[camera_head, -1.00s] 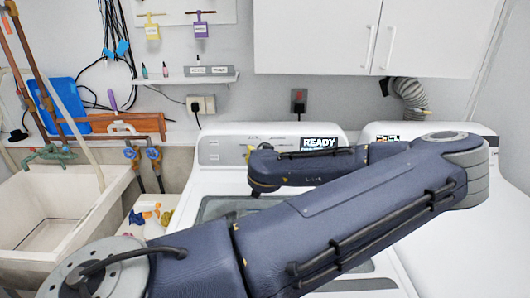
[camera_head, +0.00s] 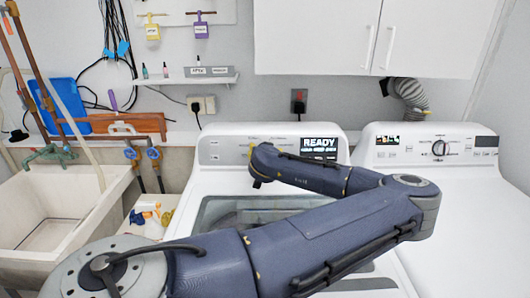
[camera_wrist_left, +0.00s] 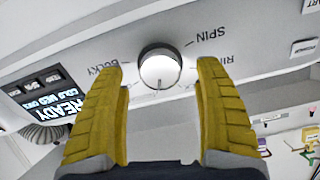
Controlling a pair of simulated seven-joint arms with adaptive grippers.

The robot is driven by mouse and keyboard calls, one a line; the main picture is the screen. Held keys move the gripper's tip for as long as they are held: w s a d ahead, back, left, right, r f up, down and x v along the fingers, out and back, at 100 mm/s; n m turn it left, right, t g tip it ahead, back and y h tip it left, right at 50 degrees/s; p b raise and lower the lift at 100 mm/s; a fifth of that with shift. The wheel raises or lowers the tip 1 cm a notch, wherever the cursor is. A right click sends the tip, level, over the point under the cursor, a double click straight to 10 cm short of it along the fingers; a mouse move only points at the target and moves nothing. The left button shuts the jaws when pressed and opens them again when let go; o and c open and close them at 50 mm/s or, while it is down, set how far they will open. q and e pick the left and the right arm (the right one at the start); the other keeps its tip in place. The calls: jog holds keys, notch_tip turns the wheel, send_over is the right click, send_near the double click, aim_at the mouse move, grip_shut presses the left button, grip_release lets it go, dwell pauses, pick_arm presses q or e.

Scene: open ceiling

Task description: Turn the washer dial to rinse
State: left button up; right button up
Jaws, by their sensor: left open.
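The washer (camera_head: 215,180) is the white top-loader whose panel carries a lit READY display. In the left wrist view its round white dial (camera_wrist_left: 159,70) with a dark rim shows upside down, among the labels SPIN, RIN… and BULKY. A short mark on the dial's face points down in that picture. My left gripper (camera_wrist_left: 161,66) is open, with one yellow finger to each side of the dial and gaps visible between. In the head view my left forearm hides the dial and most of the gripper. My right gripper is out of view.
A second white machine (camera_head: 470,190) with its own knob (camera_head: 440,148) stands to the right. A sink (camera_head: 60,215) is at the left. A shelf (camera_head: 200,78) and white cabinets (camera_head: 370,35) are on the wall above. The READY display (camera_head: 320,150) sits beside my forearm.

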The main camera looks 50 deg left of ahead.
pick_arm(q)
jog(key=shift+x, duration=1.15)
jog(key=c, duration=1.3)
